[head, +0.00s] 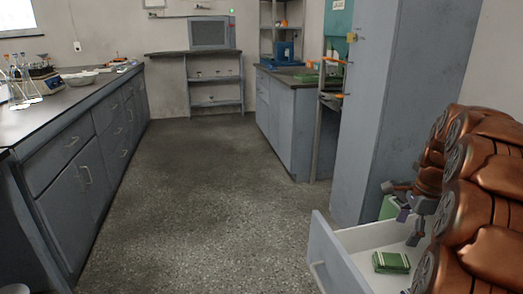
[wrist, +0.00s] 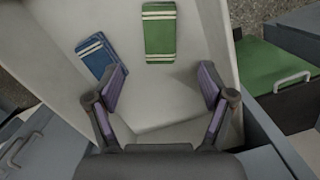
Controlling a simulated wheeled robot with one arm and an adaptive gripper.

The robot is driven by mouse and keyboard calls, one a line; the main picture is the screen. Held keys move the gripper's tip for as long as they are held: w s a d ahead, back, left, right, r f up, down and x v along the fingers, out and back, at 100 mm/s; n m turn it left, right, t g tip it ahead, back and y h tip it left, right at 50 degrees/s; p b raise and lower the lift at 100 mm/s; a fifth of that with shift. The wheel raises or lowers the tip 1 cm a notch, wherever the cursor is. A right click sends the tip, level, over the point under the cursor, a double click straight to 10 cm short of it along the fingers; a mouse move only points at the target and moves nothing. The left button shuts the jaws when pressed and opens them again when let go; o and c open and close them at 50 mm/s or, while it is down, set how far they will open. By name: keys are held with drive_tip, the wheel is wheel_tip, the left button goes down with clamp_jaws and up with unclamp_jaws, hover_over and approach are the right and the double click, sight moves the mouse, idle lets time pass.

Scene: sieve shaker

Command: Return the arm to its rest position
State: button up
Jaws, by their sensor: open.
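My gripper (wrist: 160,84) is open and empty in the wrist view, its two purple-lined fingers spread above the inside of a pale open drawer (wrist: 170,135). A green block with white stripes (wrist: 159,32) lies in the drawer beyond the fingertips. A blue striped block (wrist: 95,54) lies to its left, partly behind the left finger. In the head view my copper-coloured arm fills the right side, folded over the open drawer (head: 338,254). My gripper (head: 405,213) shows small at the drawer's far end. The green block (head: 391,262) shows there too; the blue one is hidden.
A green box with a handle (wrist: 270,66) stands right of the drawer in the wrist view. A tall grey cabinet (head: 385,110) stands close behind the drawer. A long bench (head: 75,110) runs along the left. The floor (head: 195,200) between is clear.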

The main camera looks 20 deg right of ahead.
drive_tip(key=s+a+r+n+g+p, duration=0.1)
drive_tip(key=s+a+r+n+p, duration=0.1)
drive_tip(key=a+r+n+p, duration=0.5)
drive_tip(key=s+a+r+n+p, duration=0.3)
drive_tip(key=a+r+p, duration=0.6)
drive_tip(key=a+r, duration=0.3)
drive_tip(key=s+a+r+n+p, duration=0.6)
drive_tip(key=s+a+p, duration=0.1)
drive_tip(key=s+p, duration=0.2)
drive_tip(key=s+a+r+n+g+h+p, duration=0.1)
drive_tip(key=s+a+r+n+p, duration=0.5)
drive_tip(key=s+p, duration=0.3)
drive_tip(key=shift+a+n+g, duration=0.3)
drive_tip(key=shift+a+n, duration=0.1)
drive_tip(key=shift+a, duration=0.3)
drive_tip(key=shift+c, duration=0.4)
